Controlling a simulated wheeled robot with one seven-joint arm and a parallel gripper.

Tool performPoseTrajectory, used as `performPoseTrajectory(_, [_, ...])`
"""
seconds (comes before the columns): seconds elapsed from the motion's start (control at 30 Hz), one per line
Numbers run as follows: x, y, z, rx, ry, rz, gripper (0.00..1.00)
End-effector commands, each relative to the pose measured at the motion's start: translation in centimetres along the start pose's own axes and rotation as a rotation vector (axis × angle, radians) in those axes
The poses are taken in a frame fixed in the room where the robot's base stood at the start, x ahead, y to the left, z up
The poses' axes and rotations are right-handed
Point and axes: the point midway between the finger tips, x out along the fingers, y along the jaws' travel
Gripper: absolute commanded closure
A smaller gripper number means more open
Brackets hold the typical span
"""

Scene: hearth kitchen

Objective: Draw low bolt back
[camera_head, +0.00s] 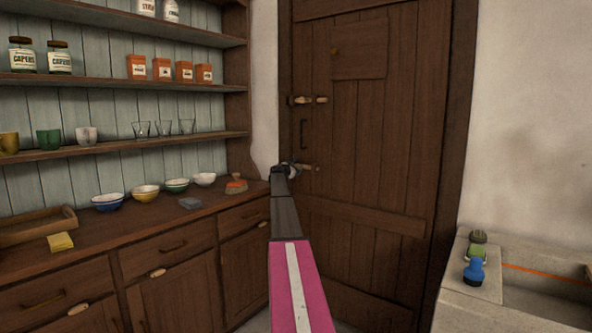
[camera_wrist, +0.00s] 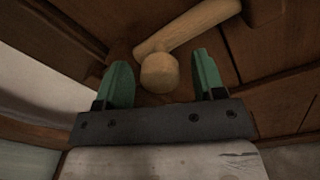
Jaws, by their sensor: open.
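The low bolt (camera_head: 311,168) is a pale wooden rod on the brown plank door, below the dark door handle. In the wrist view the bolt (camera_wrist: 203,22) runs slantwise across the top, with a round knob (camera_wrist: 160,74) sticking out toward the camera. My gripper (camera_wrist: 160,62) is open, its two green fingers one on each side of the knob, with gaps visible on both sides. In the head view my gripper (camera_head: 289,167) is at the bolt's left end and hides part of it.
A similar upper bolt (camera_head: 308,100) and a dark handle (camera_head: 303,134) are higher on the door (camera_head: 365,140). A dresser (camera_head: 190,240) with bowls and jars stands left. A stone basin (camera_head: 470,312) with a blue-topped bottle (camera_head: 474,271) stands right.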

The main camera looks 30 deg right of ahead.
Motion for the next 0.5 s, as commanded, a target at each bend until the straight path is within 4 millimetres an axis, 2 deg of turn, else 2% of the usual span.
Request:
performPoseTrajectory(0.1, [0.93, 0.00, -0.01, 0.000, 0.000, 0.000, 0.37])
performPoseTrajectory(0.37, [0.95, -0.04, 0.01, 0.001, 0.000, 0.000, 0.37])
performPoseTrajectory(0.5, [0.94, -0.03, 0.00, 0.001, 0.000, 0.000, 0.82])
